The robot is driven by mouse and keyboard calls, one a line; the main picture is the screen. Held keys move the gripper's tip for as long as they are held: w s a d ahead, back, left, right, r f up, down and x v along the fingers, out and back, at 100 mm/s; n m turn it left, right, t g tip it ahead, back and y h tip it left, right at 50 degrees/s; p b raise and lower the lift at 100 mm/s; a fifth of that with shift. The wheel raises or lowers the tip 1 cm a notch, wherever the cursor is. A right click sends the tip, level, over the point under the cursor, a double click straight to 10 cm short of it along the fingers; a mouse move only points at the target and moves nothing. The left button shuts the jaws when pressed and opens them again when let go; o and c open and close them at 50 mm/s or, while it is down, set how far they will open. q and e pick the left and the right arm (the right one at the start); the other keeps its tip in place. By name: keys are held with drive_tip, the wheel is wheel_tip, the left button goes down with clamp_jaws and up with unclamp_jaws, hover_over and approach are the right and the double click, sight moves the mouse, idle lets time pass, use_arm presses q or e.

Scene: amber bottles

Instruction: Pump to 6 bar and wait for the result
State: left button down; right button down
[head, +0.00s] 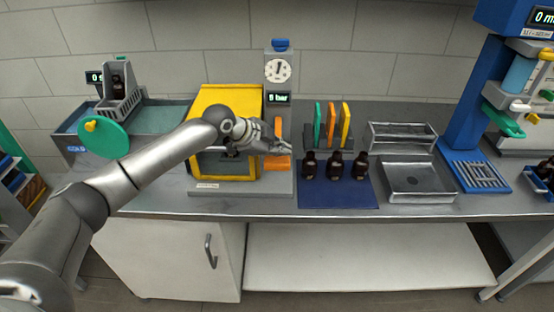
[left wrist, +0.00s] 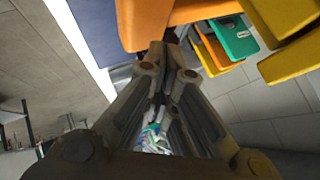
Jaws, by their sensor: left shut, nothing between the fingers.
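The pump station has a round gauge (head: 278,69) on a grey panel and a small display (head: 278,98) that reads a digit, hard to make out, and "bar". An orange pump handle (head: 279,130) stands below the display, partly hidden by my left gripper. My left gripper (head: 286,147) is shut and empty, in front of the handle. In the left wrist view the closed fingers (left wrist: 160,50) point at a large orange part (left wrist: 185,10), close to or touching it; I cannot tell which. A yellow chamber (head: 226,100) stands left of the handle, partly behind my arm.
Several amber bottles (head: 335,166) stand on a blue mat (head: 335,196) to the right. Behind them is a rack of coloured paddles (head: 331,125). A metal tray (head: 418,198) and wire rack (head: 402,148) lie farther right. A water bath (head: 160,118) is at left.

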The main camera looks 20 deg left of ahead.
sight(274, 164)
use_arm(q)
drive_tip(key=shift+f, duration=0.15)
drive_tip(key=shift+f, duration=0.3)
drive_tip(key=shift+f+b, duration=0.45)
drive_tip(key=shift+f, duration=0.2)
idle(0.8)
drive_tip(key=shift+f+b, duration=1.15)
drive_tip(key=shift+f, duration=0.95)
idle(1.3)
drive_tip(key=shift+r, duration=0.1)
idle(0.5)
drive_tip(key=shift+r+p, duration=2.6)
drive_tip(key=shift+r, duration=0.5)
drive_tip(key=shift+r+p, duration=1.95)
drive_tip(key=shift+r, duration=0.55)
